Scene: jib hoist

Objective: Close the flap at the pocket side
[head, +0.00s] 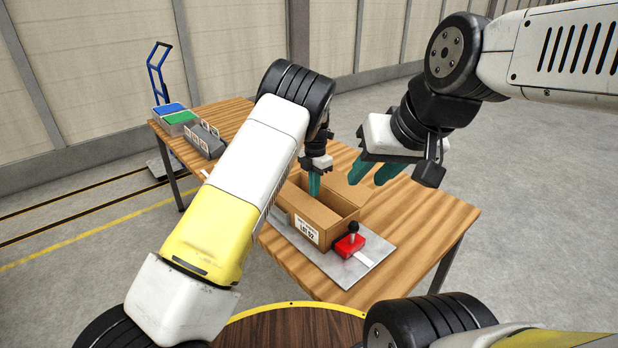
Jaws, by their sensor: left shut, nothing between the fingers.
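An open cardboard box (322,221) with a white label on its front stands on a grey plate (373,252) on the wooden table. A brown flap (350,189) stands out at the box's far right side, partly behind my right gripper. My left arm hides the box's left part, so any flap there cannot be made out. My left gripper (314,187) points down at the box's far end, its teal fingers together and empty. I cannot tell whether it touches the cardboard. My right gripper (375,174) is above and right of the box, its teal fingers apart and empty.
A red block with a black knob (350,244) sits on the plate by the box's near right corner. Blue and green bins (180,117) and a grey card holder (205,140) stand at the table's far left. A blue hand truck (158,75) is behind. The table's right part is clear.

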